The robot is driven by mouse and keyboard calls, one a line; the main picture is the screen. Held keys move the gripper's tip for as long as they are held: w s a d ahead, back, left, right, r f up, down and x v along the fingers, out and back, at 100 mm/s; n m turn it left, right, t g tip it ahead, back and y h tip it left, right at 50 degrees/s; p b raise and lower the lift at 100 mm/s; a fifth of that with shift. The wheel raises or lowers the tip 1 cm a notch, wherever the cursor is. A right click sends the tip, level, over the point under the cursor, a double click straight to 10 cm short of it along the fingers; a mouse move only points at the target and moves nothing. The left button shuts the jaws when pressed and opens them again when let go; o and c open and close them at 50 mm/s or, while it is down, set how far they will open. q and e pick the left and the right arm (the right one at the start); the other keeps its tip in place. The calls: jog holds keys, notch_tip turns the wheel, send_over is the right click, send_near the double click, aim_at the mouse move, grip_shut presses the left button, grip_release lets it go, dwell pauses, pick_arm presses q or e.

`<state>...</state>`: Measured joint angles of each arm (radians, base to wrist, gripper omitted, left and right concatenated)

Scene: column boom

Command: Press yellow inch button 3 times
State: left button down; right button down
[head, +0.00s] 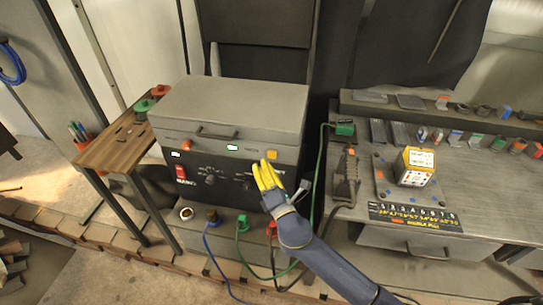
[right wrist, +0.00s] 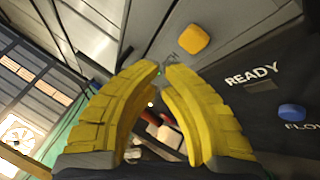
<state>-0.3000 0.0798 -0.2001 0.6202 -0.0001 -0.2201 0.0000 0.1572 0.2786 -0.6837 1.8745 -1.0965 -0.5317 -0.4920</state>
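The yellow inch button (head: 271,154) is a small rounded-square yellow button at the upper right of the grey and black machine's front panel. In the right wrist view the yellow button (right wrist: 193,40) is fully visible, just beyond and to the right of the fingertips. My right gripper (head: 264,163) has yellow fingers and is just below the button in the head view. In the wrist view its fingertips (right wrist: 161,67) come together with hardly any gap, and nothing is held. Whether the fingertips touch the panel is unclear; they appear apart from the button. My left gripper is not in view.
The machine (head: 228,103) also has a white button (head: 232,148), a red switch (head: 181,172) and dark knobs. A blue button (right wrist: 291,111) sits near the READY label. Cables hang below the panel. A workbench (head: 470,185) with tools stands right; a wooden side table (head: 118,148) stands left.

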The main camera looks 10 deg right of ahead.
jog(key=shift+w+d, duration=0.3)
jog(key=shift+w, duration=0.6)
jog(key=shift+w+d, duration=0.3)
jog(key=shift+w, duration=0.6)
dwell(2.0)
jog(key=shift+s, duration=0.1)
jog(key=shift+s+a, duration=0.3)
jog(key=shift+s, duration=0.5)
jog(key=s, duration=0.1)
jog(key=s+a, duration=0.1)
jog(key=s, duration=0.2)
jog(key=shift+s+a, duration=0.35)
dwell(0.5)
dwell(0.5)
